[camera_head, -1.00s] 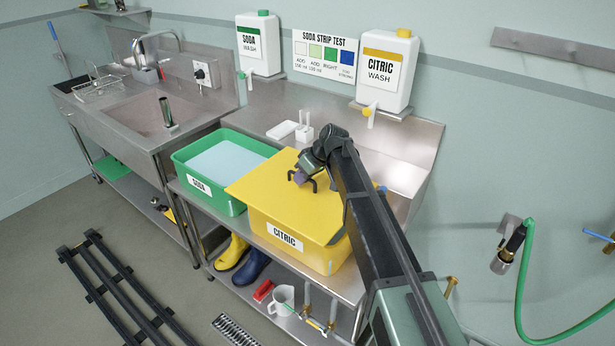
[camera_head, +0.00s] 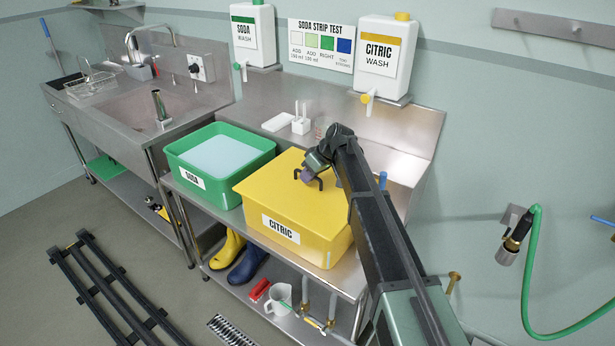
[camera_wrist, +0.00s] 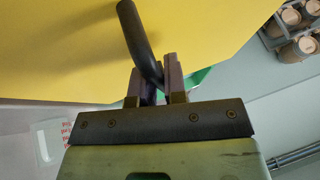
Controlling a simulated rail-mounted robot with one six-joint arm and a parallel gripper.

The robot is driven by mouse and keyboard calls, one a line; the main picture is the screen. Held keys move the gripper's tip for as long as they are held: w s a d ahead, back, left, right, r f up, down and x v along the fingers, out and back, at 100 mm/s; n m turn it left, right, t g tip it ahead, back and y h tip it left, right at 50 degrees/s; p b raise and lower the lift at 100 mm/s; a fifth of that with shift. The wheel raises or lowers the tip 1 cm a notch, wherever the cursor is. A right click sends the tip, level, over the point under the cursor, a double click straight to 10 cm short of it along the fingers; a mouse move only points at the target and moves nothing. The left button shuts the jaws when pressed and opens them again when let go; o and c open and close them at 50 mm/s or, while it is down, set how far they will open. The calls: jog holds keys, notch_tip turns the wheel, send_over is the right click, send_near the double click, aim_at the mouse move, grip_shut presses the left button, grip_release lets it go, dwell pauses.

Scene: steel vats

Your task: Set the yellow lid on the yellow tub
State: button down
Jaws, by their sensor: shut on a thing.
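The yellow lid (camera_head: 276,181) lies level over the yellow tub (camera_head: 328,257), which has a CITRIC label on its front. The lid's edges line up with the tub's rim, and I see no gap between them along the front. The tub's inside is hidden. My gripper (camera_head: 312,179) is shut on the lid's black handle, above the middle of the lid. In the wrist view, the fingers (camera_wrist: 155,85) close around the dark handle bar (camera_wrist: 138,38), with the yellow lid (camera_wrist: 60,45) behind it.
The green SODA tub (camera_head: 178,168) with pale liquid stands just left of the yellow tub. Behind are a white strip holder (camera_head: 301,124) and a CITRIC WASH jug (camera_head: 387,55) with its tap. A blue-topped upright (camera_head: 382,180) stands close to the right of my arm.

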jog(key=shift+f+b, duration=0.3)
dwell(0.5)
jog(key=c, duration=1.1)
grip_release()
jog(key=p+v, duration=0.9)
jog(key=v, duration=0.1)
jog(key=shift+d+r, duration=0.2)
jog(key=shift+r, duration=0.2)
jog(key=shift+a, duration=0.1)
